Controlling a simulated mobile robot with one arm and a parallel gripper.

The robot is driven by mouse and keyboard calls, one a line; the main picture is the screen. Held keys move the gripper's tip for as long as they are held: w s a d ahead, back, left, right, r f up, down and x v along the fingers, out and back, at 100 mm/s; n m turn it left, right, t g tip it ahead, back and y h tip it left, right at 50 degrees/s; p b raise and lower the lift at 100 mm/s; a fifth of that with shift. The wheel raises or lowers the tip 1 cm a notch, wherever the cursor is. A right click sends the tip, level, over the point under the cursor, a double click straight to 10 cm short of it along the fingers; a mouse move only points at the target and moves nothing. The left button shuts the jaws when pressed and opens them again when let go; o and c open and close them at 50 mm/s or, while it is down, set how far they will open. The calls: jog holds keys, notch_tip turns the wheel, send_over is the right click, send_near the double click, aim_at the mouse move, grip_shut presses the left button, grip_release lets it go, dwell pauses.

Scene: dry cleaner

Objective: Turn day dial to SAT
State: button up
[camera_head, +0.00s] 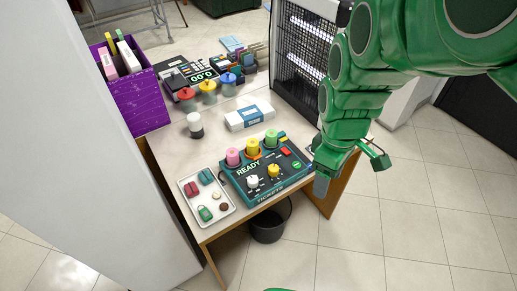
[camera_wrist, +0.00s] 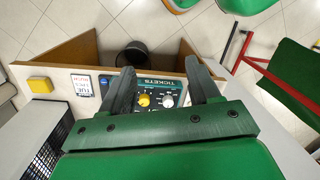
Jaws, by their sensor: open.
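A dark teal ticket machine (camera_head: 275,179) marked READY and TICKETS sits near the table's front edge. On its face are a white dial (camera_head: 252,182) and a yellow dial (camera_head: 273,171). Their markings are too small to read, so I cannot tell which is the day dial. My gripper (camera_head: 350,172) is open and empty, to the right of the machine and apart from it. In the wrist view, the yellow dial (camera_wrist: 144,100) and white dial (camera_wrist: 168,100) show between the fingers of my gripper (camera_wrist: 162,84).
A tray (camera_head: 232,211) with small items lies left of the machine. Pink, yellow and green spools stand at its back. Behind are a white-blue box (camera_head: 249,117), a white-black cylinder (camera_head: 195,126) and a purple bin (camera_head: 140,101). A black waste bin (camera_head: 270,232) stands below the table.

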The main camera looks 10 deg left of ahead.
jog(key=w+a+f+n, duration=0.5)
jog(key=w+a+n, duration=0.1)
jog(key=a+n, duration=0.25)
jog(key=n+t, duration=0.1)
jog(key=n, duration=0.7)
send_over(252, 179)
notch_tip(252, 179, down, 6)
jog(key=shift+f, duration=0.1)
jog(key=shift+a+f, duration=0.15)
jog(key=shift+f, duration=3.8)
jog(key=c, duration=1)
jog(key=shift+c, duration=0.2)
